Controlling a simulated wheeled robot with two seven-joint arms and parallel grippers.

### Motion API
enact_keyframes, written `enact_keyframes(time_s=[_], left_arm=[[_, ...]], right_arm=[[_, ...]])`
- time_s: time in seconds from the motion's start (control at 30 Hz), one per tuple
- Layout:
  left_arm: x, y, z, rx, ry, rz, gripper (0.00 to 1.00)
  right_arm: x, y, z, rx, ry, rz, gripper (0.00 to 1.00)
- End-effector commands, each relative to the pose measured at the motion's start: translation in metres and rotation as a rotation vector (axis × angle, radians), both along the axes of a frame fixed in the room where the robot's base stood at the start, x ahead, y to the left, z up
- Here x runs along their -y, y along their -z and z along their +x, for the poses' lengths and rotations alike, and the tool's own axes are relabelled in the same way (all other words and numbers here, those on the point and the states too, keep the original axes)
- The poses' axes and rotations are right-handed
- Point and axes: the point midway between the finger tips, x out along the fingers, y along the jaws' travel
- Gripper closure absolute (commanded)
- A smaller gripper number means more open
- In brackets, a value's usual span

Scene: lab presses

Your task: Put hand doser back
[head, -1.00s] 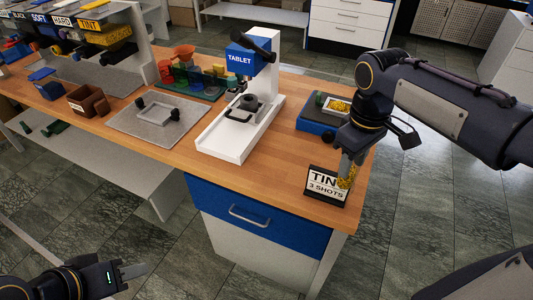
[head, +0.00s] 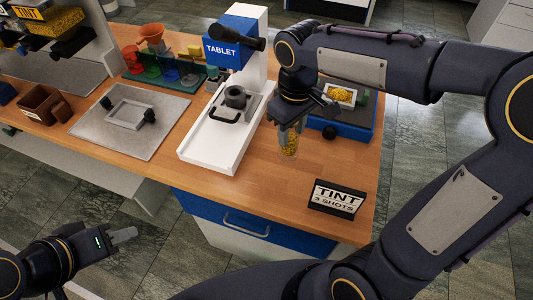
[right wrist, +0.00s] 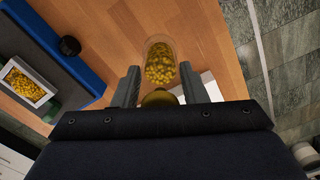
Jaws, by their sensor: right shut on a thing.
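The hand doser (head: 289,146) is a clear tube filled with yellow granules. My right gripper (head: 291,128) is shut on its upper part and holds it roughly upright between the tablet press and the blue scale. I cannot tell whether its bottom touches the table. In the right wrist view the doser (right wrist: 160,64) shows between and beyond the fingers (right wrist: 159,88). The TINT 3 SHOTS card (head: 337,198) stands near the table's front right corner, apart from the doser. My left gripper (head: 122,235) is empty in front of the table, and its finger gap is unclear.
The white and blue TABLET press (head: 214,140) stands left of the doser. The blue scale (head: 352,128), bearing a tray of yellow granules (head: 341,94), is behind it to the right. A green rack (head: 180,84) with coloured tools is at the back. Table around the card is clear.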

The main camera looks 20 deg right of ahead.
Motion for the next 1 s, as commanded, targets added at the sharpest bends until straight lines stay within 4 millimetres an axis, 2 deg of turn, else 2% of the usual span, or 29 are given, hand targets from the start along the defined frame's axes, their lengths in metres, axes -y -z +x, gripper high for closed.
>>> enact_keyframes(time_s=[0.03, 0.2, 0.53, 0.7, 1.0], left_arm=[[0.0, -0.003, 0.0, 0.0, 0.0, 0.0, 0.64], [0.0, -0.003, 0.0, 0.0, 0.0, 0.0, 0.64], [0.0, -0.005, 0.0, 0.0, 0.0, 0.0, 0.64], [0.0, -0.004, 0.0, 0.0, 0.0, 0.0, 0.64], [0.0, -0.004, 0.0, 0.0, 0.0, 0.0, 0.64]], right_arm=[[-0.012, 0.007, 0.0, -0.004, -0.007, -0.002, 0.9], [-0.035, 0.038, 0.003, -0.004, -0.004, -0.001, 0.9], [-0.057, 0.066, 0.006, -0.003, -0.002, -0.001, 0.9], [-0.054, 0.089, 0.006, -0.003, 0.001, -0.001, 0.9], [-0.055, 0.092, 0.006, 0.001, 0.001, 0.0, 0.9]])
